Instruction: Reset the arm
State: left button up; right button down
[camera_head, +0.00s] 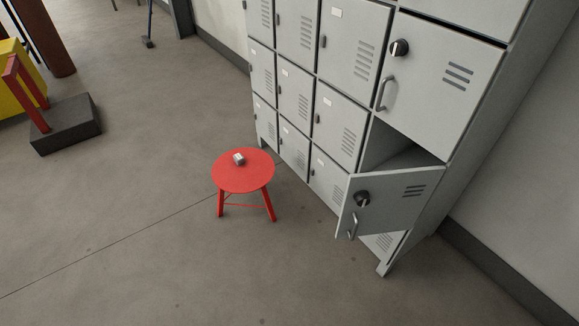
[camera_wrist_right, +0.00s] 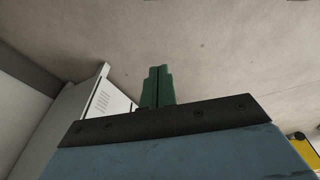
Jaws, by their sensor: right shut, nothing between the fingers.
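My right gripper (camera_wrist_right: 157,87) shows in the right wrist view as two green fingers pressed together, with nothing between them. It is over bare floor, with the locker bank's pale side to its left. Neither gripper nor arm appears in the head view, and my left gripper is not seen. In the head view a grey locker bank (camera_head: 323,92) stands at the right. One lower locker door (camera_head: 386,205) with a dark knob and a handle is swung open. The larger door (camera_head: 440,85) above it, also with a knob and handle, looks closed.
A red round stool (camera_head: 243,178) stands in front of the lockers with a small grey-white object (camera_head: 239,159) on its seat. A dark block (camera_head: 65,124) with a red frame stands at the left. Floor left of and in front of the stool is clear.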

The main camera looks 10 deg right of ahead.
jog(key=s+d+f+g, duration=0.1)
jog(key=s+d+f, duration=0.1)
jog(key=s+f, duration=1)
jog(key=s, duration=0.3)
jog(key=shift+d+f, duration=0.25)
jog(key=shift+d, duration=0.1)
jog(key=shift+s, duration=0.1)
dwell(0.7)
